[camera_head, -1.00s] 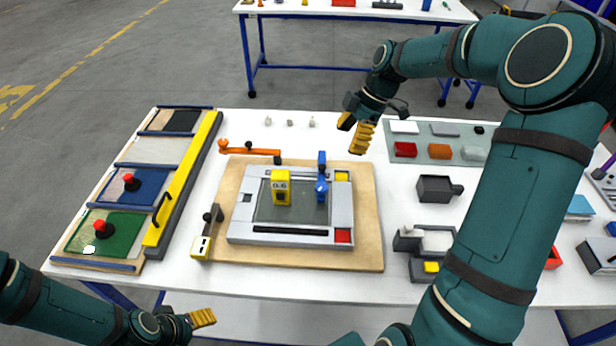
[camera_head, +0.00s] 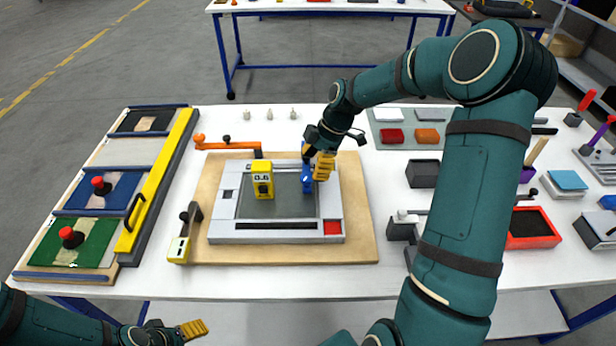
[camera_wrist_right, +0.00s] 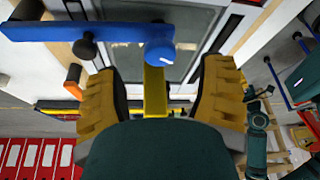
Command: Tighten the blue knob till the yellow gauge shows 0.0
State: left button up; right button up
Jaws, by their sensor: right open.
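The yellow gauge (camera_head: 263,180) stands on the grey plate of the fixture and appears to read 0.6. The blue knob (camera_head: 307,184) is right of it, partly hidden by my right gripper (camera_head: 318,166). In the right wrist view, the round blue knob (camera_wrist_right: 160,54), with a white mark, sits at the end of a blue bar (camera_wrist_right: 60,31). There my right gripper (camera_wrist_right: 160,85) is open, its yellow fingers apart on either side below the knob, with no contact visible. My left gripper (camera_head: 193,329) is at the bottom left, its jaws unclear.
The fixture frame (camera_head: 222,228) lies on a wooden board (camera_head: 360,230). An orange lever (camera_head: 225,146) and a yellow-and-black clamp (camera_head: 180,248) stand beside it. A rail panel (camera_head: 155,190) is at left. Grey blocks (camera_head: 422,174) and a red tray (camera_head: 532,242) are at right.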

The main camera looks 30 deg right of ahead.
aim_at(308, 177)
jog(key=shift+x, duration=2.1)
grip_shut()
